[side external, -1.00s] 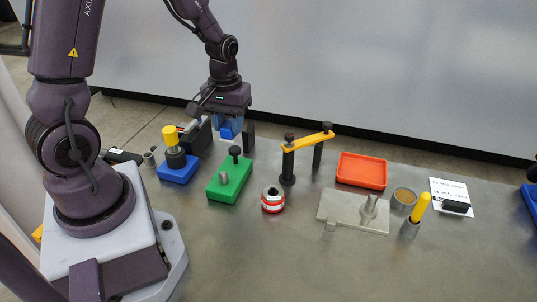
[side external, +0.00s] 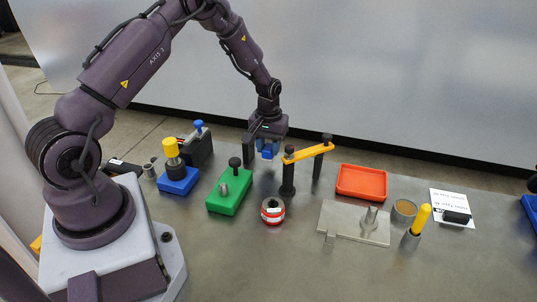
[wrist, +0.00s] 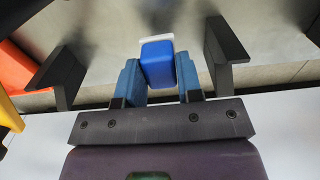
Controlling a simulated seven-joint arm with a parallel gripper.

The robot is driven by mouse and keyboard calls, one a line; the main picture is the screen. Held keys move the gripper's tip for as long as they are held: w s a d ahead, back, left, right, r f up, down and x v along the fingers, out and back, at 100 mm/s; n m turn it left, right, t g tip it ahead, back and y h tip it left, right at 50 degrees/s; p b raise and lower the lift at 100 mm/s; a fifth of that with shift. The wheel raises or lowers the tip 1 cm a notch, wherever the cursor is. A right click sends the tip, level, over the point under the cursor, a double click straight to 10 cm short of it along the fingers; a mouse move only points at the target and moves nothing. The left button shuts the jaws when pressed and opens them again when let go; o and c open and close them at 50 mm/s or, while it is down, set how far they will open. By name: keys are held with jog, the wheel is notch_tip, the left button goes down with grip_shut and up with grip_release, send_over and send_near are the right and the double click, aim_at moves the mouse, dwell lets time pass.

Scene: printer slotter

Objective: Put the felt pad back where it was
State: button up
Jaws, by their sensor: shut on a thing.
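A blue block with a white layer at its far end, apparently the felt pad (wrist: 158,62), sits between the two blue finger pads of my gripper (wrist: 157,80) in the wrist view. In the side external view the same blue piece (side external: 267,154) hangs under my gripper (side external: 266,148), above the bench behind the red-and-white roll. My gripper is shut on it, and it looks clear of the bench surface. Which spot it came from cannot be told from these frames.
The yellow bar on black posts (side external: 308,152) stands close right of my gripper. The green block (side external: 230,192), blue base (side external: 179,183) and black block with blue knob (side external: 198,152) are left. The red-and-white roll (side external: 273,211) is in front; the orange tray (side external: 361,182) is right.

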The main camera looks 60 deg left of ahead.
aim_at(269, 147)
jog(key=shift+f, duration=1.5)
jog(key=shift+f, duration=0.15)
jog(key=o, duration=1)
jog(key=shift+c, duration=0.2)
notch_tip(269, 147, up, 13)
jog(key=shift+d+f, duration=0.1)
jog(key=shift+d, duration=0.05)
jog(key=s+d+r+m+t, duration=0.1)
jog(key=s+d+r, duration=0.1)
jog(key=d+r, duration=0.3)
jog(key=s+d+r+m+t, duration=0.1)
jog(key=s+d+r+m, duration=0.1)
jog(key=r, duration=0.5)
jog(key=s+d+r+m+t, duration=0.1)
jog(key=s+d+r+m, duration=0.2)
jog(key=s, duration=0.6)
jog(key=s+d+r+m+t, duration=0.2)
jog(key=s+d+r, duration=0.3)
jog(key=s+d, duration=0.3)
jog(key=shift+s+r+m+t, duration=0.3)
jog(key=shift+s+r+m, duration=0.1)
jog(key=shift+m, duration=0.1)
